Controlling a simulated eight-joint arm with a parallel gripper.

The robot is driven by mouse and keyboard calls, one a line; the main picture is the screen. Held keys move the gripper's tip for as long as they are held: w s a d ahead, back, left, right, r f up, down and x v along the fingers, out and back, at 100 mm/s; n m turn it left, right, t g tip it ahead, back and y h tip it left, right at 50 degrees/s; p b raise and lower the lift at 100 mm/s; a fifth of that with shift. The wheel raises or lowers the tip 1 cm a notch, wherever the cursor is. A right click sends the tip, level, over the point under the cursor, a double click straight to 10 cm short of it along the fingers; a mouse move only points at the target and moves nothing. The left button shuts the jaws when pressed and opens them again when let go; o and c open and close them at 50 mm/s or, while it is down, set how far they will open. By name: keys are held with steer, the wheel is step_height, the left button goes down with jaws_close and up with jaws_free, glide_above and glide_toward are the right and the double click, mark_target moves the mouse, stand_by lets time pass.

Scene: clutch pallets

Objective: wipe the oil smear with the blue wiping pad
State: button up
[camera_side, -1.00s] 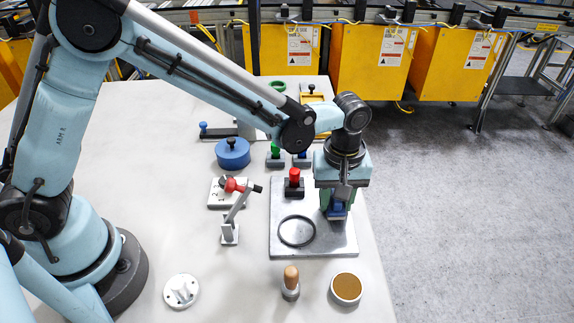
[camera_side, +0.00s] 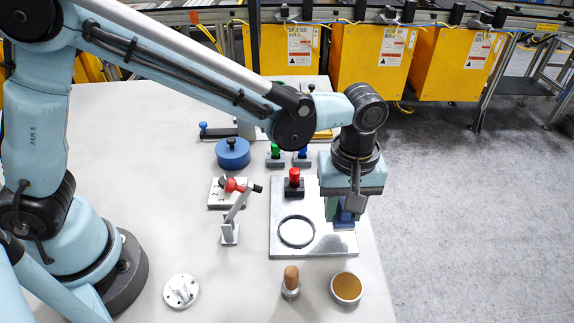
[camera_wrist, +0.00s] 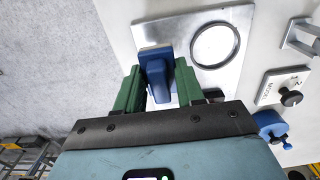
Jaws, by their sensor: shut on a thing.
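My gripper (camera_side: 345,207) is shut on the blue wiping pad (camera_side: 343,217) and points down over the right part of the grey metal plate (camera_side: 284,247). In the wrist view the blue pad (camera_wrist: 156,68) sits between the green fingers of my gripper (camera_wrist: 158,84), with the plate (camera_wrist: 180,28) beyond it. I cannot tell whether the pad touches the plate. I cannot make out an oil smear in either view; the pad and gripper cover part of the plate.
A dark ring (camera_side: 297,231) lies on the plate, and a block with a red knob (camera_side: 294,183) stands at its back. A lever stand (camera_side: 230,234) is left of it. A wooden-handled tool (camera_side: 291,282) and a round brown-topped dish (camera_side: 346,287) stand in front.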

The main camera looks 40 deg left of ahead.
steer(key=shift+r, duration=1.95)
steer(key=shift+s, duration=0.15)
steer(key=shift+s+r, duration=0.1)
steer(key=shift+s, duration=0.25)
steer(key=s+a, duration=0.2)
steer(key=s, duration=0.8)
glide_toward(236, 289)
steer(key=shift+f, duration=3.25)
steer(key=shift+f, duration=0.15)
